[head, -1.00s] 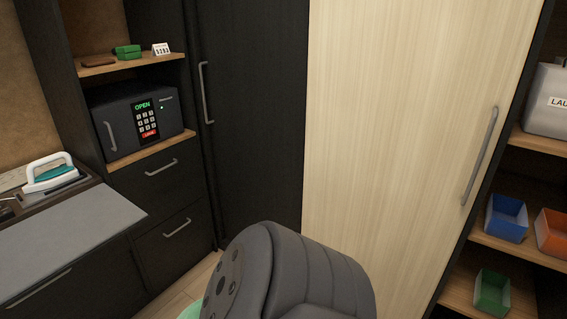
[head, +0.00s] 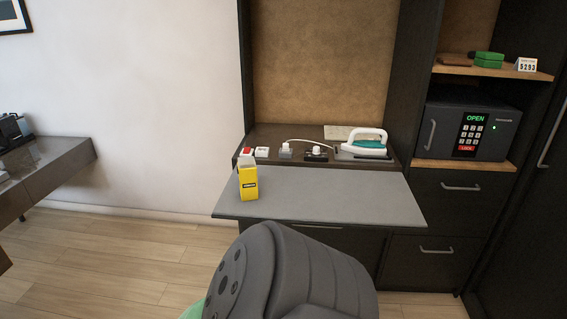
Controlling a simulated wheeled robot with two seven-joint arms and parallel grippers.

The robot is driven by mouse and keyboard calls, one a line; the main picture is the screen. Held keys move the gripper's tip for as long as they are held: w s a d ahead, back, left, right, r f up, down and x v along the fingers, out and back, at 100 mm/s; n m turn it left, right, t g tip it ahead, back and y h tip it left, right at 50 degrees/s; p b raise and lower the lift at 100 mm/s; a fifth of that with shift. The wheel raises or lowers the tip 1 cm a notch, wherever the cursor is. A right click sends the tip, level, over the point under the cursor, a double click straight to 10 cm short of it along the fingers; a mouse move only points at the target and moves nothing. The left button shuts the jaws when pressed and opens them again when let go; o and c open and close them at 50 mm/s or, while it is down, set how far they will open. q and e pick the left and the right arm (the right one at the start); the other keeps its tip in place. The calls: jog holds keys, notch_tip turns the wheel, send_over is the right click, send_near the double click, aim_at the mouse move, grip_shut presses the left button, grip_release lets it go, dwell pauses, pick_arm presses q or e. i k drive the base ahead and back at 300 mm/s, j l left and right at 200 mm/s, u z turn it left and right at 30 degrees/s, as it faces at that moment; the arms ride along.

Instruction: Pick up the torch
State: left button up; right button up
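I cannot make out a torch for certain. A yellow upright block (head: 248,183) with a dark label and a pale top stands near the left end of the grey fold-out board (head: 330,197). A small red-topped white item (head: 246,152) shows just behind it, and I cannot tell what it is.
An iron (head: 364,146), a white plug (head: 285,148) and small sockets sit on the ledge behind the board. A safe (head: 468,128) reading OPEN is in the cabinet on the right. A desk (head: 45,170) stands at the left. The wooden floor (head: 130,255) between is clear.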

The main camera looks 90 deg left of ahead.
aim_at(247, 176)
jog(key=u, duration=3)
jog(key=z, duration=4.05)
jog(key=u, duration=3.9)
